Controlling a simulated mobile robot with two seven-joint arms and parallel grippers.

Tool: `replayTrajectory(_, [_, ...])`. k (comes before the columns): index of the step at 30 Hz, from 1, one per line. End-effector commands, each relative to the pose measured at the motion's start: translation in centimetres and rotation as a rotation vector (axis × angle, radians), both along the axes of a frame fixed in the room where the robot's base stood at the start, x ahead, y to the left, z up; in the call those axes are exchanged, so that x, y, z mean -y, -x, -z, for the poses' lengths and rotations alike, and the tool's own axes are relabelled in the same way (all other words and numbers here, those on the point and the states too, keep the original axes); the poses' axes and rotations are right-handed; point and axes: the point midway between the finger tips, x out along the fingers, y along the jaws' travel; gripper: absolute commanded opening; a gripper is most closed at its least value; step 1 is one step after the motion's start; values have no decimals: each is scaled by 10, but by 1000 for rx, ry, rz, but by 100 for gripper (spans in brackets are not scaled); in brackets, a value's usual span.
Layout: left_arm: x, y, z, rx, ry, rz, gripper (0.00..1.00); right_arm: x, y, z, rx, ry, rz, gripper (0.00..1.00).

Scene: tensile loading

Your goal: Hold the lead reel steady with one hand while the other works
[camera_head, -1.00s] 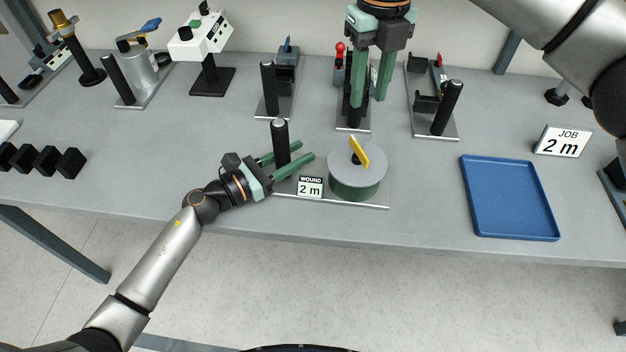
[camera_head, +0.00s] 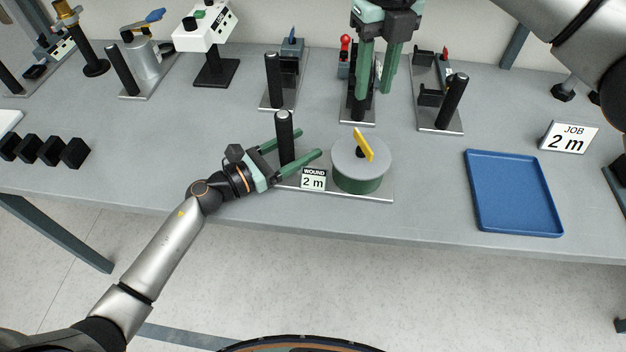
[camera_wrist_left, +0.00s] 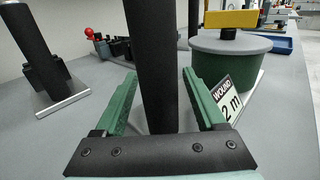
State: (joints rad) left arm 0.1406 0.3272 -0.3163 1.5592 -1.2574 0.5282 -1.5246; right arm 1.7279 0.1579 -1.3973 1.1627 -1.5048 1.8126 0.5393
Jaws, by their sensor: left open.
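The lead reel is a green drum with a grey top (camera_head: 361,165) and a yellow crank bar (camera_head: 363,145), on a metal base plate (camera_head: 375,198). A black upright post (camera_head: 285,138) stands at the left of the same plate, with a "WOUND 2 m" sign (camera_head: 313,179) between. My left gripper (camera_head: 304,145) is open, its green fingers on either side of the post. In the left wrist view the post (camera_wrist_left: 152,65) rises between the fingers, with visible gaps. My right gripper (camera_head: 377,90) points down behind the reel, its two fingers apart; nothing is visibly held.
A blue tray (camera_head: 512,196) and a "JOB 2 m" sign (camera_head: 568,137) are at the right. Several devices with black posts line the back, including one (camera_head: 440,105) right of my right gripper. Several black blocks (camera_head: 48,150) sit at the left. Table is clear between reel and tray.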

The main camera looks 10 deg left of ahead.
Motion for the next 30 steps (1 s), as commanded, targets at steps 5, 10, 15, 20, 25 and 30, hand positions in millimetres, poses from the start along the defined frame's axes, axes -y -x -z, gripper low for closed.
replayTrajectory(5, [-4,5,1,-1,-1,1,74,0,0,0,0,0,0,38])
replayTrajectory(10, [-24,24,2,-3,-4,2,74,0,0,0,0,0,0,38])
replayTrajectory(15, [-52,49,2,-4,-3,1,74,0,0,0,0,0,0,38])
replayTrajectory(20, [-73,68,1,-2,-2,0,74,0,0,0,0,0,0,38])
replayTrajectory(25, [-85,79,0,-1,0,0,74,0,0,0,0,0,0,38])
replayTrajectory(30, [-88,82,0,0,0,0,74,0,0,0,0,0,0,38])
